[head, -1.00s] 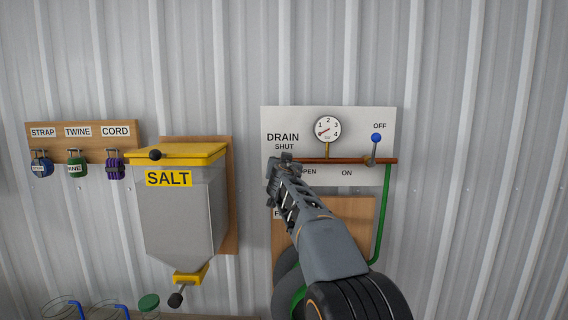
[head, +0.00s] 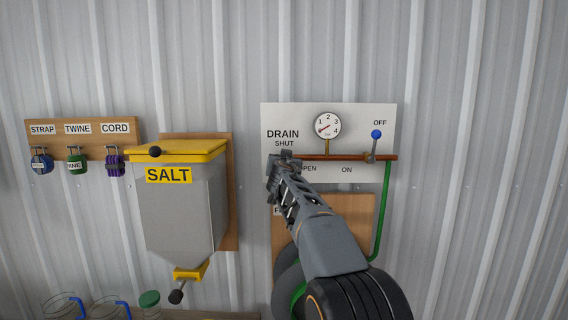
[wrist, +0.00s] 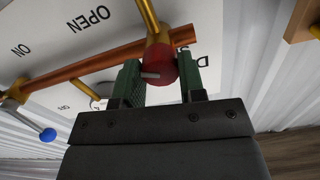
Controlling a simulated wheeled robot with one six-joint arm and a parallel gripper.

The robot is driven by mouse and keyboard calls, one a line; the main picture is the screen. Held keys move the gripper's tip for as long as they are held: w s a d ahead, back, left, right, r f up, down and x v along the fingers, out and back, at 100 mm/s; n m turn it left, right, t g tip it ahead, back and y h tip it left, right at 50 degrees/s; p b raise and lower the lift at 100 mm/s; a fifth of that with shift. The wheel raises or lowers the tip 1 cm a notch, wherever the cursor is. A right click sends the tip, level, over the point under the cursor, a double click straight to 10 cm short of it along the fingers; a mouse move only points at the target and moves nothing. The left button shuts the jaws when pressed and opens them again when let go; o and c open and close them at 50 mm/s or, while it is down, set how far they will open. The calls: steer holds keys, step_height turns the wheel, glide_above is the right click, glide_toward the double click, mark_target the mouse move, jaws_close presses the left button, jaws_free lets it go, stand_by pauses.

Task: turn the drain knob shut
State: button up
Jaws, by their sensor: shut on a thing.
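The drain knob is a red round knob (wrist: 160,66) on a brass stem at the end of the copper pipe (wrist: 100,65). In the wrist view my gripper (wrist: 160,80) has one green finger on each side of it and is shut on it. A pale mark shows on the knob's face. In the head view my gripper (head: 280,163) reaches up to the left end of the pipe, below the words DRAIN and SHUT on the white panel (head: 360,118), and hides the knob. The word OPEN is partly covered there.
A gauge (head: 327,125) sits above the pipe. A blue-tipped lever (head: 376,135) points up toward OFF at the right. A green hose (head: 385,210) hangs below. The SALT bin (head: 180,215) stands close on the left, with labelled spools (head: 77,165) beyond.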

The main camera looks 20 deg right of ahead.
steer(key=n, duration=2.2)
steer(key=shift+n, duration=0.4)
stand_by(0.4)
steer(key=o, duration=0.9)
steer(key=shift+o, duration=0.2)
steer(key=shift+s, duration=0.1)
steer(key=b+v, duration=0.5)
steer(key=v, duration=0.8)
steer(key=shift+s+a+b, duration=0.15)
steer(key=shift+s+b, duration=0.15)
